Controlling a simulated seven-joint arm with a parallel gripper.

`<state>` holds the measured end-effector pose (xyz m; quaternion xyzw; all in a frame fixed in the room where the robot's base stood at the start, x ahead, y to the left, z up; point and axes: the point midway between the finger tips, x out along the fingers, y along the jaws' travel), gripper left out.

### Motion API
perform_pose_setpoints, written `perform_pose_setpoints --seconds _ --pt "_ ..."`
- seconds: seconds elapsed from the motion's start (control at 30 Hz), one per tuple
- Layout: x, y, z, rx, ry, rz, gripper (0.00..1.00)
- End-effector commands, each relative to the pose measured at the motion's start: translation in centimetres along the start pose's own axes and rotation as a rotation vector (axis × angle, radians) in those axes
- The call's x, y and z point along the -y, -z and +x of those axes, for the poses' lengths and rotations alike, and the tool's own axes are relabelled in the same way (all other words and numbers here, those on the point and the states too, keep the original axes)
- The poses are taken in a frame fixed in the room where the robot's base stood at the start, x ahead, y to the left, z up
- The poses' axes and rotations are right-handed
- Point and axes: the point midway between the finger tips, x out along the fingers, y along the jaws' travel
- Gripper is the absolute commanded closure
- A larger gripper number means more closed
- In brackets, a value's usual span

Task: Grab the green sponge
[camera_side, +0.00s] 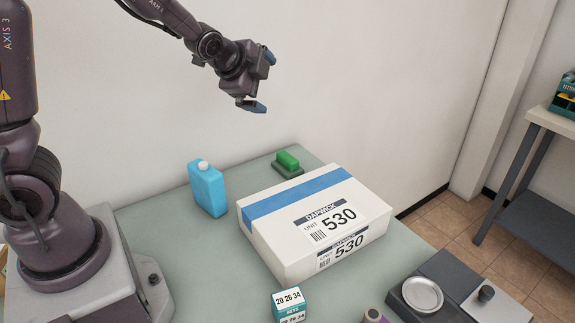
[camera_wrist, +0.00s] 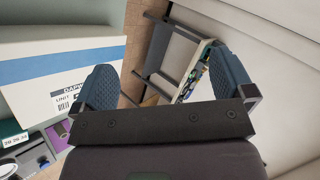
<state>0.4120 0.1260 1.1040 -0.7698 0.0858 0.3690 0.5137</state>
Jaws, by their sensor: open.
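The green sponge (camera_side: 287,160) sits on a dark green holder (camera_side: 288,170) at the back of the table, behind the white parcel box. My gripper (camera_side: 262,82) is high above the table, up and to the left of the sponge, and well apart from it. Its two blue fingers are spread with nothing between them. In the wrist view, my gripper (camera_wrist: 165,85) is also open and empty. The sponge does not show in the wrist view.
A large white parcel (camera_side: 262,229) marked 530 stands in front of the sponge, and a blue bottle (camera_side: 207,190) stands to its left. A small teal box (camera_side: 288,306) and a scale (camera_side: 422,295) are at the front. The wall is close behind the table (camera_side: 160,225).

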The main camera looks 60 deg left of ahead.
Motion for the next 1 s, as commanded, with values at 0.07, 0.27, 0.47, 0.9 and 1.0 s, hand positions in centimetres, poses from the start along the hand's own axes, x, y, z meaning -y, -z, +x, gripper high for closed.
perform_pose_setpoints --seconds 0.07,0.27,0.47,0.9,1.0 --pt "0.2 -1.2 3.6 0.026 0.054 0.208 0.0" --pt "0.2 -3.6 10.6 0.069 0.198 0.79 0.0" --pt "-2.0 -4.9 15.8 0.067 0.327 1.411 0.0" --pt "-6.7 -5.3 19.8 -0.011 0.483 1.974 0.0" --pt "-8.0 -5.7 20.9 -0.011 0.482 1.971 0.0"
